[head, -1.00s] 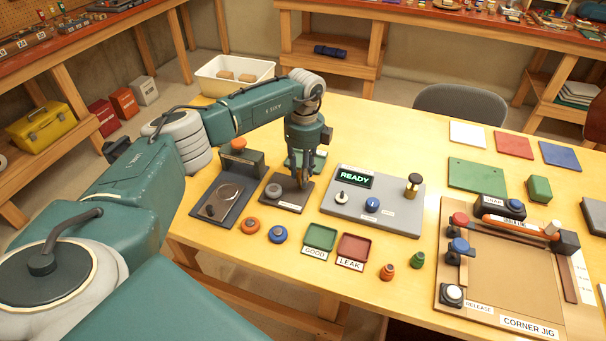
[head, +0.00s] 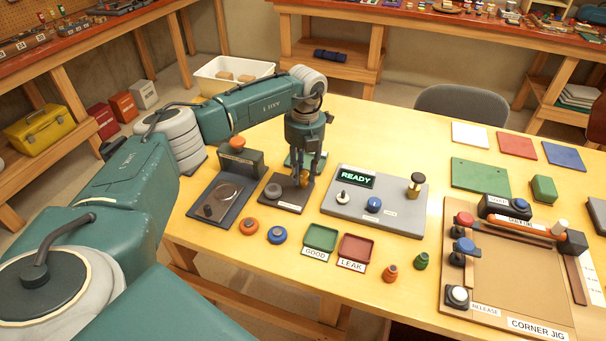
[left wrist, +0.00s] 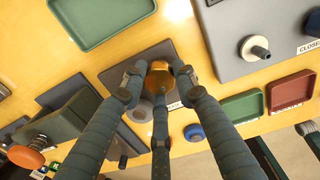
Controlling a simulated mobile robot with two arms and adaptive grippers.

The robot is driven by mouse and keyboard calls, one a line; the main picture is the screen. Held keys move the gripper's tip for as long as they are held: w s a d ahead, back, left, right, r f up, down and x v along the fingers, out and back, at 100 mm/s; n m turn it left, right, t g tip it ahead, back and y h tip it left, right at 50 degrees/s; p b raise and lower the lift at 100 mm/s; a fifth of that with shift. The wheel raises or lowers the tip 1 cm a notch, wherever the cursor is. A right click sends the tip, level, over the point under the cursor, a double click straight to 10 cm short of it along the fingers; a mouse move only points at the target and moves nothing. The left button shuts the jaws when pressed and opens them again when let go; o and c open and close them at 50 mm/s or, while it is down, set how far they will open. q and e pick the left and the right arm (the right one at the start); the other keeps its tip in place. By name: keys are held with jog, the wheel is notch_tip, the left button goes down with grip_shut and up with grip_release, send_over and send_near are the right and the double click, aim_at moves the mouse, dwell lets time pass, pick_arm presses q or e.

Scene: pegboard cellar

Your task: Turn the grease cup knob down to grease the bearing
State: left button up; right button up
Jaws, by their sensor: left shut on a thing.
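The grease cup knob (head: 304,181) is brass-coloured and stands on a small dark base plate (head: 287,206) on the yellow table. My left gripper (head: 306,174) points straight down over it, with its fingers closed around the knob. In the left wrist view the knob (left wrist: 160,70) shows as an amber-gold top between the fingertips of my left gripper (left wrist: 160,84). The fingers hide part of its sides. A round grey part (head: 273,190) sits on the same plate, left of the knob. My right gripper is not in view.
A grey panel (head: 400,222) reading READY stands close on the right, and a dark fixture (head: 238,211) on the left. A green GOOD tray (head: 320,237) and red LEAK tray (head: 356,248) lie in front. A corner jig (head: 515,285) fills the right side.

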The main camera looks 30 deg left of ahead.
pick_arm(q)
jog(key=m, duration=0.3)
jog(key=m+b, duration=0.1)
jog(key=shift+w+a+r, duration=0.15)
jog(key=shift+w+r, duration=0.05)
jog(key=shift+w, duration=0.05)
jog(key=m+b, duration=0.1)
jog(key=m, duration=0.6)
jog(key=shift+m+t+b, duration=0.3)
jog(key=shift+m+b, duration=0.3)
jog(key=shift+m, duration=1.4)
jog(key=shift+d, duration=0.2)
jog(key=o, duration=1)
jog(key=shift+c, duration=0.2)
jog(key=shift+o, duration=0.9)
jog(key=shift+s+d+f, duration=0.1)
